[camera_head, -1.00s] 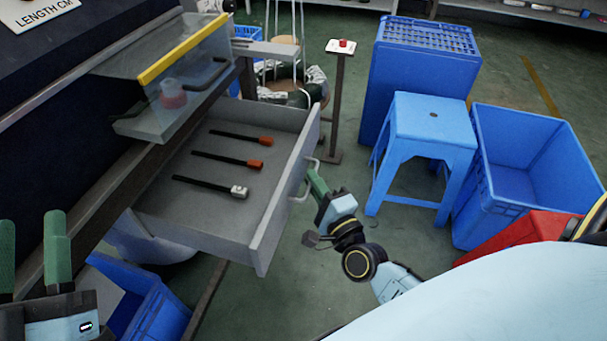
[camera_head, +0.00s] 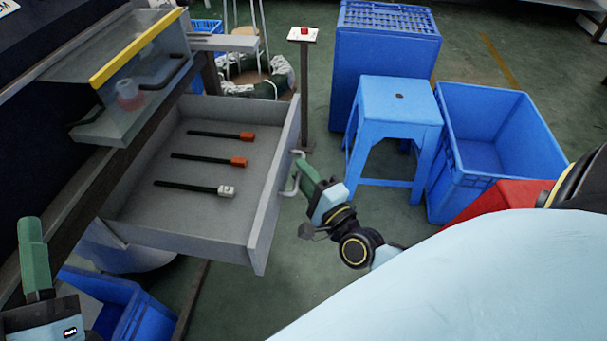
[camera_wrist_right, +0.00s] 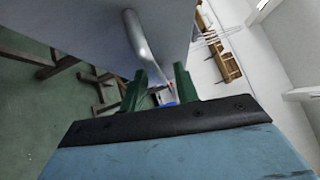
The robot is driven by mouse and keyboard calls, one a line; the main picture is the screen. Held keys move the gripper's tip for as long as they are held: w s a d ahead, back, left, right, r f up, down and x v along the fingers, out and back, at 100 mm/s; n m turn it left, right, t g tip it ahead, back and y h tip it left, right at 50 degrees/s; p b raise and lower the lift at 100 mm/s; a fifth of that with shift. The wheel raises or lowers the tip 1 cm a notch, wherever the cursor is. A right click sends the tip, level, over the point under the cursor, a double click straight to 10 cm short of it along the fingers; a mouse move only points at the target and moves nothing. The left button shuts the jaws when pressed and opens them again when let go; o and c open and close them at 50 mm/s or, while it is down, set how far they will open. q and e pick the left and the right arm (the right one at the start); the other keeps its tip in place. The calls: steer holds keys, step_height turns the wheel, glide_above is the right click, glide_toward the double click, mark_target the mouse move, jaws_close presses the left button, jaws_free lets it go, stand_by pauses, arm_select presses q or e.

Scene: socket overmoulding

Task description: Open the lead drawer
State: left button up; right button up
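The lead drawer (camera_head: 270,210) is a grey tray that stands pulled far out of the bench. Three black leads lie in it, two with orange ends (camera_head: 238,161) and one with a pale end (camera_head: 226,190). Its pale bar handle (camera_head: 291,186) is on the front face and also shows in the right wrist view (camera_wrist_right: 138,42). My right gripper (camera_head: 306,172) is at the handle. In the wrist view its green fingers (camera_wrist_right: 159,76) are apart, with the handle bar reaching toward the gap; contact is unclear. My left gripper (camera_head: 32,235) is at the lower left, away from the drawer; one finger shows.
A blue stool (camera_head: 398,120), a tall blue crate (camera_head: 385,60) and an open blue bin (camera_head: 490,110) stand at the right. A post with a red button (camera_head: 305,32) stands behind the drawer. A blue bin (camera_head: 150,315) is below the drawer.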

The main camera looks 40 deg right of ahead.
steer(key=shift+s, duration=0.1)
arm_select(q)
step_height(320, 180, down, 10)
steer(key=w+a+g+y+p, duration=0.1)
steer(key=g+y+p, duration=0.1)
steer(key=g, duration=0.4)
steer(key=shift+w+a+g+y+p, duration=0.2)
steer(key=shift+a+g+y+p, duration=0.1)
steer(key=shift+g, duration=0.1)
arm_select(e)
steer(key=s+f, duration=0.1)
steer(key=s, duration=1.2)
steer(key=shift+f, duration=0.35)
arm_select(q)
steer(key=shift+d+r, duration=0.1)
